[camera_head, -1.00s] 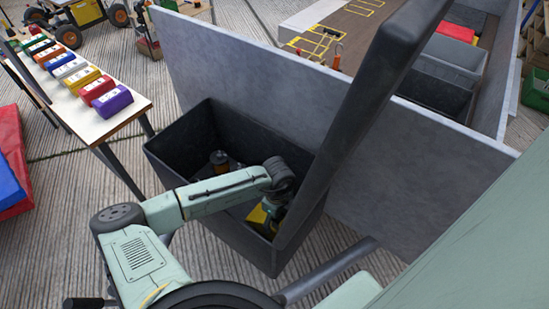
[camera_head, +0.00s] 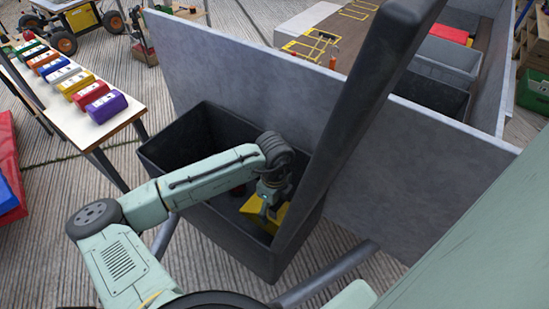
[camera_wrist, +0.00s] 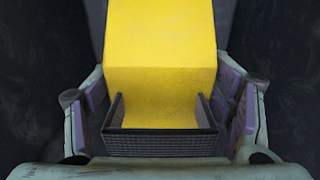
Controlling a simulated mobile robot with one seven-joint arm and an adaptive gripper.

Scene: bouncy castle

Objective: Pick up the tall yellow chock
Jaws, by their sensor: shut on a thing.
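The tall yellow chock (camera_head: 254,207) is inside the dark open bin (camera_head: 165,172), toward its right side. It fills the middle of the wrist view (camera_wrist: 162,60), between the purple-padded fingers. My gripper (camera_head: 269,206) reaches down into the bin and is shut on the chock; it also shows in the wrist view (camera_wrist: 163,112). The chock's lower end is hidden in the head view, so I cannot tell whether it touches the bin floor.
A grey panel (camera_head: 260,80) stands behind the bin. A white table (camera_head: 100,125) with several coloured blocks is at the left. Grey crates (camera_head: 445,62) stand beyond the panel.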

